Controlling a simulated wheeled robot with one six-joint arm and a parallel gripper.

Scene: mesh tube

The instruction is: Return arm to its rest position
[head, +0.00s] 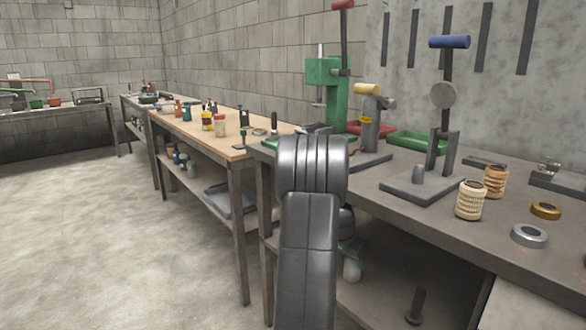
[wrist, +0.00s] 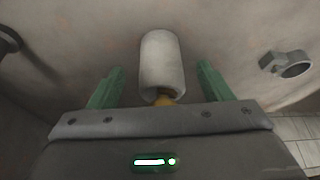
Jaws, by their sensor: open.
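My gripper shows in the wrist view (wrist: 162,68) with its two green fingers spread wide apart. A pale, whitish cylinder (wrist: 162,62) lies in view between and beyond the fingers; a small yellowish bit shows at its near end. The fingers do not touch it, and I cannot tell its distance. In the head view my dark arm stands in front of the bench and mostly hides my gripper. Two cream mesh tubes (head: 471,200) (head: 495,181) stand upright on the grey bench (head: 420,222), clear of my arm.
A blue-handled press (head: 440,130), a yellow-topped tool (head: 369,120) and a green press (head: 325,90) stand on the bench. A silver ring (head: 529,236) and a brass ring (head: 545,210) lie at right. The floor (head: 110,240) at left is clear.

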